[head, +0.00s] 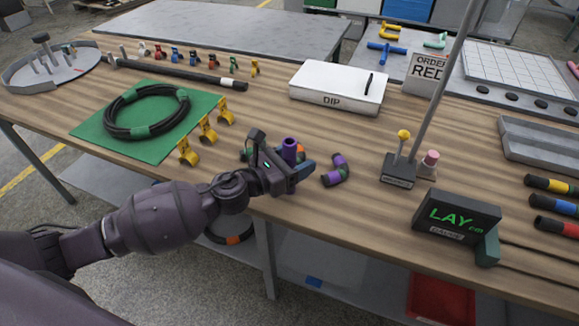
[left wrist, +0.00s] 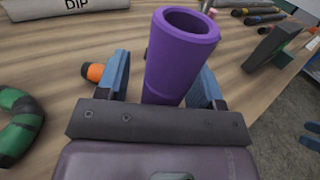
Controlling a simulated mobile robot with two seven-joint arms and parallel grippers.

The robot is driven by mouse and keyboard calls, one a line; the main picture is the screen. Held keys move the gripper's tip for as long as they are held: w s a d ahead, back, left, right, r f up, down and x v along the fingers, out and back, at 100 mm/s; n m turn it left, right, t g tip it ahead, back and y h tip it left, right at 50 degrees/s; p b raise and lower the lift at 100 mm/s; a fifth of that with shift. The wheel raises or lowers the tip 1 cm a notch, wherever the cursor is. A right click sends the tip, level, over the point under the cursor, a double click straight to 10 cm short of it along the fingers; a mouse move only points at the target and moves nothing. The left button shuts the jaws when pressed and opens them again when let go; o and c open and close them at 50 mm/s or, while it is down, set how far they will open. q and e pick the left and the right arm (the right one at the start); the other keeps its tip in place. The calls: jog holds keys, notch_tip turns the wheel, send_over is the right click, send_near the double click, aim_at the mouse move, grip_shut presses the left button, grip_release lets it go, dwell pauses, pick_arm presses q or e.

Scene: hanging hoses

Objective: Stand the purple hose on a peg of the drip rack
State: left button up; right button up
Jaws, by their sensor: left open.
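The purple hose (head: 289,146) is a short, thick tube standing upright near the table's front edge. In the left wrist view the purple hose (left wrist: 180,60) shows its open top end. My left gripper (head: 284,163) is open around it; its blue fingers (left wrist: 164,80) stand on either side of the hose. The likely drip rack (head: 45,80) is a round grey tray with several upright pegs at the far left back of the table.
An orange-ended piece (left wrist: 92,72) and a green bent hose (left wrist: 18,125) lie close by. Yellow clips (head: 207,128), a coiled hose (head: 146,111) and a long dark bar (head: 180,74) lie leftward.

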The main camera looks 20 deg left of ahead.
pick_arm(q)
jog(key=c, duration=1.1)
